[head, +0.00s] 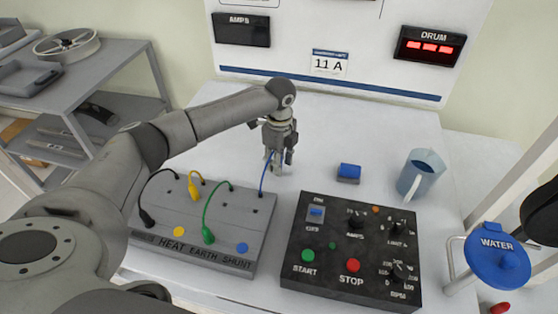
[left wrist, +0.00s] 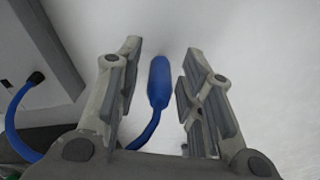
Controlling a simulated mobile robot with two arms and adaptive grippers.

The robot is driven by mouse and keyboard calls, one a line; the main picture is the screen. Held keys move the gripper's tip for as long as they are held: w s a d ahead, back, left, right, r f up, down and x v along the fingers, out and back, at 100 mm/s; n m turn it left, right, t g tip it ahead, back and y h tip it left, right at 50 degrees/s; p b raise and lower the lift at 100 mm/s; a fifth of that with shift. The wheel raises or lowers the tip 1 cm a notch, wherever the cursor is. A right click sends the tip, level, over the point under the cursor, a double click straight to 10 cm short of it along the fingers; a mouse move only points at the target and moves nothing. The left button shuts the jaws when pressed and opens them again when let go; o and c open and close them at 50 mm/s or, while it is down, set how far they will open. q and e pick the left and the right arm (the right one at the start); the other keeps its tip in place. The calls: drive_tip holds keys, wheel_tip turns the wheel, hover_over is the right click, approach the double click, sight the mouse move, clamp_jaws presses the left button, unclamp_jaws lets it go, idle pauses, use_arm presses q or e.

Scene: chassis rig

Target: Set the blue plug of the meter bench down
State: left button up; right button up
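The blue plug (left wrist: 158,82) shows in the left wrist view between the two fingers of my left gripper (left wrist: 160,90), with a gap on each side. Its blue cable (left wrist: 30,140) curves back to a black socket on the grey meter box (left wrist: 40,50). In the head view my left gripper (head: 280,165) points down over the white bench, just behind the box's right rear corner. The blue cable (head: 264,174) rises from the box to it; the plug is mostly hidden there. The left gripper is open. Whether the plug touches the bench is hard to tell. My right gripper does not show.
The grey box (head: 225,250) also carries black, yellow and green leads. A black control panel (head: 350,240) stands to its right. A blue block (head: 348,173) and a blue-grey mug (head: 420,178) stand behind it. Clear bench (head: 345,120) lies behind them, below the white meter wall.

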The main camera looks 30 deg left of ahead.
use_arm(q)
wheel_tip(320, 180, up, 12)
drive_tip(key=shift+r, duration=0.1)
drive_tip(key=shift+w+r, duration=0.1)
idle(0.6)
